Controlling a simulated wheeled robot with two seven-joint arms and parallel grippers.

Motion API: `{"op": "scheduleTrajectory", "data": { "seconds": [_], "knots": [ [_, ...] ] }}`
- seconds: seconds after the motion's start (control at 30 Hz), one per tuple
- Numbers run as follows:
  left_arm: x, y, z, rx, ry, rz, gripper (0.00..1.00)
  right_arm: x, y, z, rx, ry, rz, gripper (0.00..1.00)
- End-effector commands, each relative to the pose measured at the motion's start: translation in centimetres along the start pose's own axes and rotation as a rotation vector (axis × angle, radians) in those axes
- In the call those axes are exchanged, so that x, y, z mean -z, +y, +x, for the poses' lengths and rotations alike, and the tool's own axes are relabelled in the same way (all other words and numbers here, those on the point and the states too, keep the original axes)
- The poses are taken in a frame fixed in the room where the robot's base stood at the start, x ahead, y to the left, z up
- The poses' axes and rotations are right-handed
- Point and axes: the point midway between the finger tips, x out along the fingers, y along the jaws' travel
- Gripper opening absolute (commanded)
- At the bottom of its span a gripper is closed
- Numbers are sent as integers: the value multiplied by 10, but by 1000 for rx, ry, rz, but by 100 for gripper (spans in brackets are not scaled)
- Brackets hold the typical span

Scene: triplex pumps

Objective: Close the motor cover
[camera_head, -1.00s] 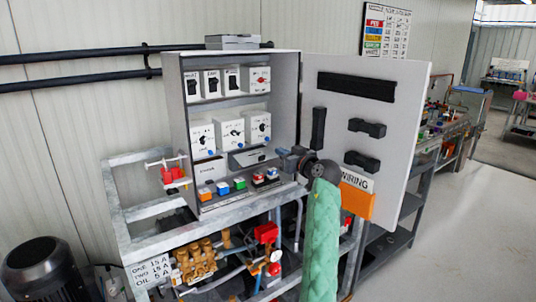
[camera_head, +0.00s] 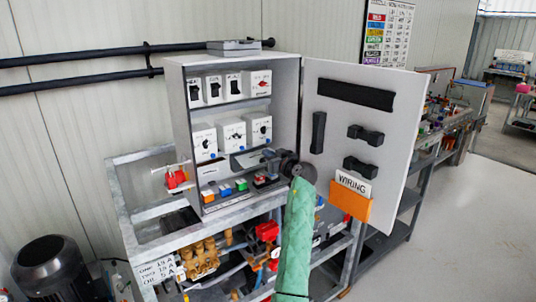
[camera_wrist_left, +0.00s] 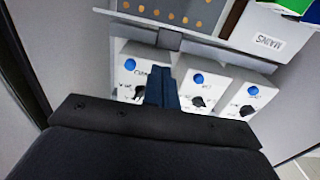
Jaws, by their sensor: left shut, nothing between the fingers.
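The grey control cabinet (camera_head: 176,110) stands open on a metal frame. Its white door (camera_head: 385,105) is swung wide to the right. I see no readable motor label, so I cannot tell which part is the motor cover. A small grey panel (camera_head: 241,161) sits below the middle row of switch boxes. My left gripper (camera_head: 268,158) is at the cabinet's front, near that panel and above the coloured buttons. It is shut and empty. In the left wrist view the shut fingers (camera_wrist_left: 162,88) point toward switch boxes with blue knobs (camera_wrist_left: 198,79). My right gripper is out of view.
An orange pocket (camera_head: 349,201) with a wiring card hangs on the door. Coloured buttons (camera_head: 224,190) line the cabinet's bottom. Brass pump parts (camera_head: 200,258) and pipes fill the frame below. A dark motor (camera_head: 50,265) is at lower left. Floor at the right is clear.

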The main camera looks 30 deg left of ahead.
Motion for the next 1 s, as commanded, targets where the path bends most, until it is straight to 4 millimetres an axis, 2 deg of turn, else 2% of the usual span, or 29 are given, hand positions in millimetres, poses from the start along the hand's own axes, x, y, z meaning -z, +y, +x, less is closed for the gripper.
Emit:
{"op": "scheduleTrajectory", "data": {
  "seconds": [0.3,0.83,0.9,1.0],
  "knots": [
    [-12,0,3,0,1,0,0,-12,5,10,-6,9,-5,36],
    [-14,0,3,0,5,-1,0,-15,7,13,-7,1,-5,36],
    [-16,0,3,0,9,-1,0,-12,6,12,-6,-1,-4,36],
    [-18,0,3,0,19,-1,0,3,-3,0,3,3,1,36]
  ]
}}
